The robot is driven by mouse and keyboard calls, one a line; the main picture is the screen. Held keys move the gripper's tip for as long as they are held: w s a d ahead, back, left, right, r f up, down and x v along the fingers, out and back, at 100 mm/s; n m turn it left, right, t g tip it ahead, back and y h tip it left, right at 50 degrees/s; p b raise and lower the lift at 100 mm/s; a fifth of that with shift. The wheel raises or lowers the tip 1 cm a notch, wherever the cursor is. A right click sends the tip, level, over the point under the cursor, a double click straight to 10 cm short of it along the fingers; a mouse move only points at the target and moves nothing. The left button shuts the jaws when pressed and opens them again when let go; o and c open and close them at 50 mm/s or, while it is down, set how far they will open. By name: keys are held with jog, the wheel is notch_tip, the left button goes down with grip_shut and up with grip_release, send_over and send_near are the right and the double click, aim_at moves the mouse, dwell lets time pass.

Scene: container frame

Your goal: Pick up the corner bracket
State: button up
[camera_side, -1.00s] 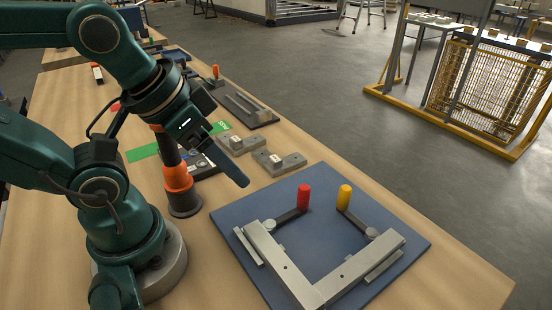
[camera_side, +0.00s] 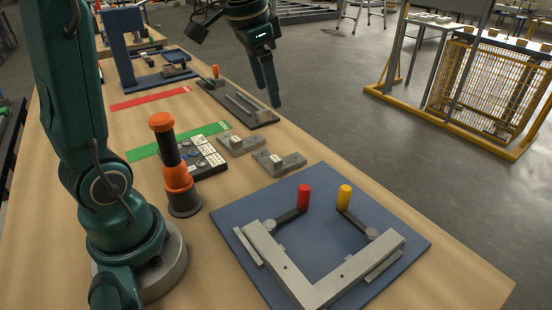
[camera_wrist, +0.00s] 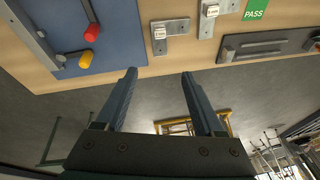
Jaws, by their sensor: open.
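Two small grey metal blocks lie side by side mid-table, a nearer one (camera_side: 279,161) and a farther one (camera_side: 240,144). Each carries a pale labelled piece; I cannot tell which of these parts is the corner bracket. The blocks also show at the top of the wrist view, one near the middle (camera_wrist: 171,29) and one farther right (camera_wrist: 213,14). My gripper (camera_side: 272,98) hangs at the table's right edge in the side view, beyond the blocks and apart from them. In the wrist view my gripper (camera_wrist: 159,73) is open, with nothing between its fingers.
A blue board (camera_side: 395,275) holds an L-shaped metal frame (camera_side: 285,262) and clamps with red (camera_side: 304,197) and yellow (camera_side: 344,197) handles. An orange-black post (camera_side: 178,176) stands left of the blocks. A dark tray (camera_side: 238,104) lies farther back. Green (camera_side: 142,153) and red (camera_side: 150,98) strips mark the table.

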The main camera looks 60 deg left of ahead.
jog(key=a+f+n+g, duration=0.1)
jog(key=a+f, duration=0.3)
jog(key=a+f+n+g, duration=0.1)
jog(key=a+f, duration=0.4)
jog(key=w+a+f+n+g+h, duration=0.1)
jog(key=a+f, duration=0.3)
jog(key=a, duration=0.1)
jog(key=shift+a+f, duration=0.2)
jog(key=shift+a, duration=0.05)
jog(key=shift+f, duration=2.4)
grip_shut()
